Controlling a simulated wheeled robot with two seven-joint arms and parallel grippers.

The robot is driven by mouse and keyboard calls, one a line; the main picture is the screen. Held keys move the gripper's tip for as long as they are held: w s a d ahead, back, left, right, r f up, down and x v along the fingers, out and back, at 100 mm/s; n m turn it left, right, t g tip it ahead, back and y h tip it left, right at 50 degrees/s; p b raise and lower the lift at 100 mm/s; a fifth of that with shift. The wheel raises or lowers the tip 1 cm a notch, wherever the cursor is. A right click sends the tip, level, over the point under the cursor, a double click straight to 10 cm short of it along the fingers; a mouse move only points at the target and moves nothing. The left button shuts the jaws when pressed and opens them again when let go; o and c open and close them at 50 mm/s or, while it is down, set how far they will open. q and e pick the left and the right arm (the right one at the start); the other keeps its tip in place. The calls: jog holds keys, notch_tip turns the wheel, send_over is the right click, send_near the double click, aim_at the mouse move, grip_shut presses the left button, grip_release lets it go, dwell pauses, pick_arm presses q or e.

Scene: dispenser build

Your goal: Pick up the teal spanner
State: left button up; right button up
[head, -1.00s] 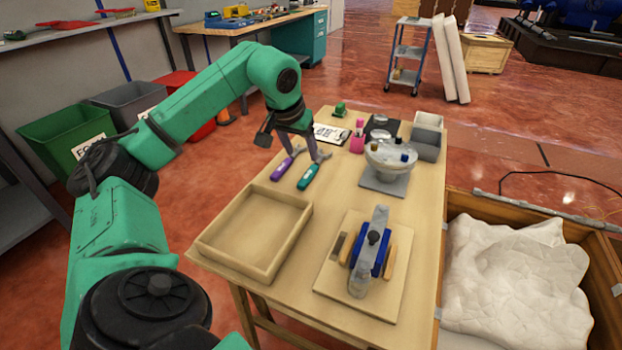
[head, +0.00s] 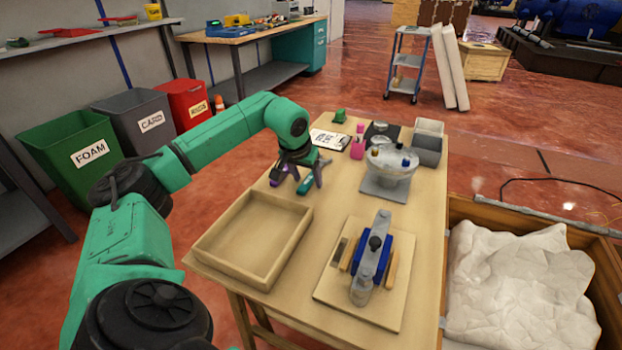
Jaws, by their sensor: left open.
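The teal spanner (head: 304,187) lies on the wooden table behind the tray, its handle end showing and the rest mostly hidden by my gripper. My left gripper (head: 297,178) is open, pointing down over the spanners. Its fingers appear on either side of the teal spanner; whether they touch it I cannot tell. The purple-handled spanner (head: 274,182) lies just left of it, partly covered by the gripper. My right gripper is not in view.
An empty wooden tray (head: 209,240) stands in front of the spanners. A board (head: 330,287) with a blue clamp-like fixture (head: 372,262) is to its right. A clipboard (head: 330,140), pink holder (head: 357,147), dispenser part on a grey base (head: 384,189) and grey bins (head: 427,150) stand farther back.

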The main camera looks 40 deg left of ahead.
pick_arm(q)
grip_shut()
dwell(1.4)
